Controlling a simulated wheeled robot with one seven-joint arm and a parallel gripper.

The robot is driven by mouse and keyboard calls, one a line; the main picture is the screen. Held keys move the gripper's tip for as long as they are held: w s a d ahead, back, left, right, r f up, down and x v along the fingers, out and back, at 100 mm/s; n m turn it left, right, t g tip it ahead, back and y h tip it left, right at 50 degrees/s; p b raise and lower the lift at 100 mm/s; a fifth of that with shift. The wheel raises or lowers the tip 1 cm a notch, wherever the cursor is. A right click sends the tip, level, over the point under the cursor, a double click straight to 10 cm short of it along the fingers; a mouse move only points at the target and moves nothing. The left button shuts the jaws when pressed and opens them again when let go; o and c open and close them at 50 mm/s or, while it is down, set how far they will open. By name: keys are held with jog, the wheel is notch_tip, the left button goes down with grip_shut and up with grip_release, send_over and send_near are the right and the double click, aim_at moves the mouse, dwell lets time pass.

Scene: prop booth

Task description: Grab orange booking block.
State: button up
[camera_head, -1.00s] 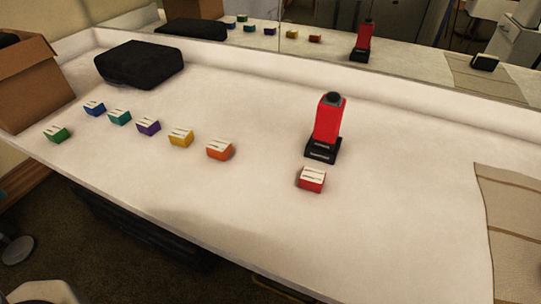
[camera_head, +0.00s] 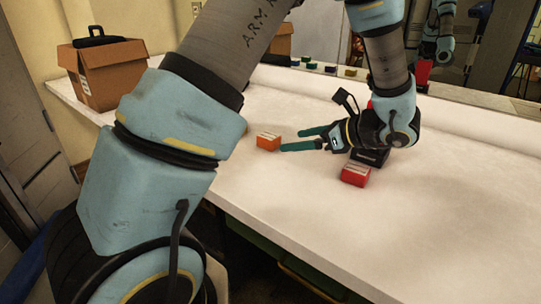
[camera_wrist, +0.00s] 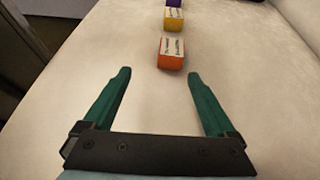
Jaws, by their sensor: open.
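The orange booking block (camera_head: 268,141) sits on the white counter, just to the left of my gripper's fingertips in the head view. My gripper (camera_head: 301,139) is open and empty, with green fingers pointing left toward the block. In the wrist view, the orange block (camera_wrist: 171,54) lies ahead of and between the two spread fingertips of my gripper (camera_wrist: 156,74), slightly right of centre. It is not between the fingers. A white label with dark print shows on its top.
Beyond the orange block in the wrist view stand a yellow block (camera_wrist: 174,18) and a purple block (camera_wrist: 175,3). A red block (camera_head: 355,175) and a black base (camera_head: 370,157) are by my wrist. A cardboard box (camera_head: 108,77) stands far left. A mirror lines the back.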

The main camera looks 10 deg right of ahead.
aim_at(277, 141)
jog(key=shift+w+d+f+m+t, duration=0.3)
jog(key=shift+w+d+m+t, duration=0.15)
jog(key=shift+d+t, duration=0.1)
jog(key=x, duration=0.3)
jog(key=shift+w+a+f, duration=0.1)
jog(key=shift+w+a, duration=0.05)
jog(key=shift+a, duration=0.1)
jog(key=shift+p+x, duration=0.5)
jog(key=shift+x, duration=2.5)
jog(key=shift+c, duration=0.3)
grip_shut()
